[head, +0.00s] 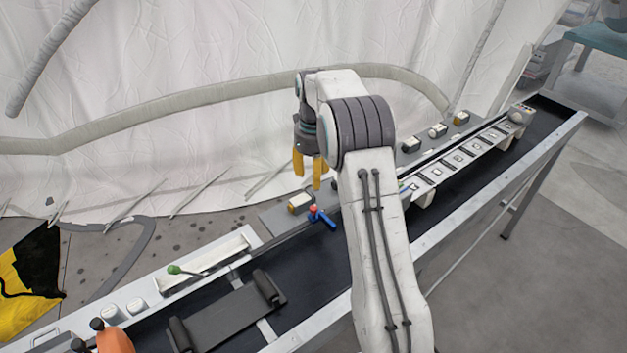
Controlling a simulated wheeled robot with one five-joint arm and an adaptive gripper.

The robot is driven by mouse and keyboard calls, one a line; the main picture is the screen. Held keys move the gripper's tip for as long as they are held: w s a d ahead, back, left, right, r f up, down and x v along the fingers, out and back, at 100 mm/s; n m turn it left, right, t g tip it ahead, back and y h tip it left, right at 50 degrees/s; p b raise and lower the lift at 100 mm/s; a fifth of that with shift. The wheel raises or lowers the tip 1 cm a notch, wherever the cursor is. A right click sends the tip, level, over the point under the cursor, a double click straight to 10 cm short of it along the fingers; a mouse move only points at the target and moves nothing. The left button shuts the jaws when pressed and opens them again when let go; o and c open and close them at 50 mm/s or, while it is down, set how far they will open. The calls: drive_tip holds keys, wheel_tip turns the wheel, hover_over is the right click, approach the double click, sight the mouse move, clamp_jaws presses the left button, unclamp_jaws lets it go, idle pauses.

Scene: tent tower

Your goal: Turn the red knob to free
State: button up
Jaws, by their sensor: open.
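A small red knob (313,209) sits on the long bench beside a blue lever-like part (325,219), near the bench's middle. It is too small to read its setting or any marking. My gripper (308,181) points down with its two yellow fingers apart and nothing visible between them. In the picture the fingertips are just above the red knob and do not appear to touch it. My arm stands in front of the bench to the right of the knob and hides part of it.
The bench (572,117) runs diagonally. A white tray (205,262) with a green-headed item (174,269) lies left of the knob. White-buttoned panels (459,158) line the right. A white tent wall (200,60) stands behind.

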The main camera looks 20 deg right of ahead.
sight(314, 207)
idle(0.3)
drive_tip(key=f+b, duration=0.2)
drive_tip(key=f, duration=0.1)
drive_tip(key=f+b, duration=0.1)
drive_tip(key=shift+s+f+b, duration=0.25)
drive_tip(key=shift+f+b, duration=0.1)
drive_tip(key=shift+b, duration=0.05)
drive_tip(key=shift+r+n+p, duration=0.25)
drive_tip(key=shift+n+p, duration=0.1)
drive_tip(key=shift+n, duration=0.65)
drive_tip(key=n, duration=0.5)
drive_tip(key=shift+f+n, duration=0.1)
drive_tip(key=shift+n, duration=0.3)
drive_tip(key=n, duration=0.5)
drive_tip(key=shift+w+n, duration=0.2)
drive_tip(key=shift+n, duration=0.1)
drive_tip(key=n, duration=0.4)
drive_tip(key=shift+f, duration=0.1)
drive_tip(key=shift+n, duration=0.3)
drive_tip(key=shift+f+p, duration=0.5)
drive_tip(key=shift+f, duration=3.15)
drive_tip(key=shift+c, duration=0.2)
clamp_jaws()
